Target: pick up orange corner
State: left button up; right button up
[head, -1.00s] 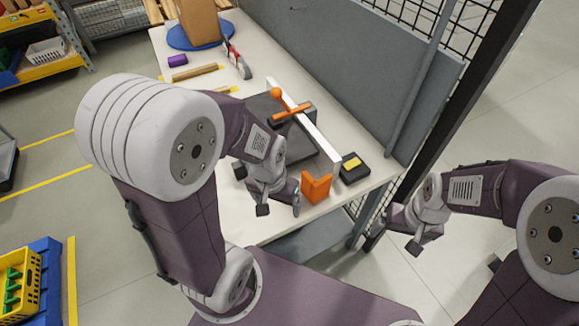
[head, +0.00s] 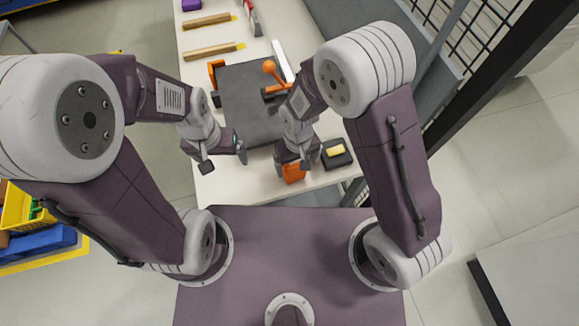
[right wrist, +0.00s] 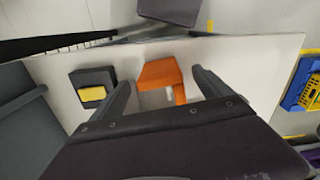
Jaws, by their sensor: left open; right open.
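The orange corner (head: 293,173) is on the near edge of the white table (head: 240,188), partly hidden under my right gripper (head: 294,160). In the right wrist view, the orange corner (right wrist: 160,74) lies at and between the two spread fingertips (right wrist: 161,90). The right jaws are open, and I cannot tell whether a finger touches it. My left gripper (head: 223,158) is open and empty, left of the corner near the table's left edge.
A black block with a yellow pad (head: 335,152) sits just right of the corner. A dark grey board (head: 245,95) lies behind it, with an orange-handled tool (head: 271,72) and a white strip (head: 282,58). Wooden bars (head: 208,50) lie further back. A grey panel stands along the right.

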jog(key=shift+d, duration=0.1)
jog(key=p, duration=0.1)
send_over(296, 180)
jog(key=f, duration=0.5)
jog(key=shift+w+f, duration=0.15)
jog(key=shift+w, duration=0.2)
jog(key=c, duration=1.4)
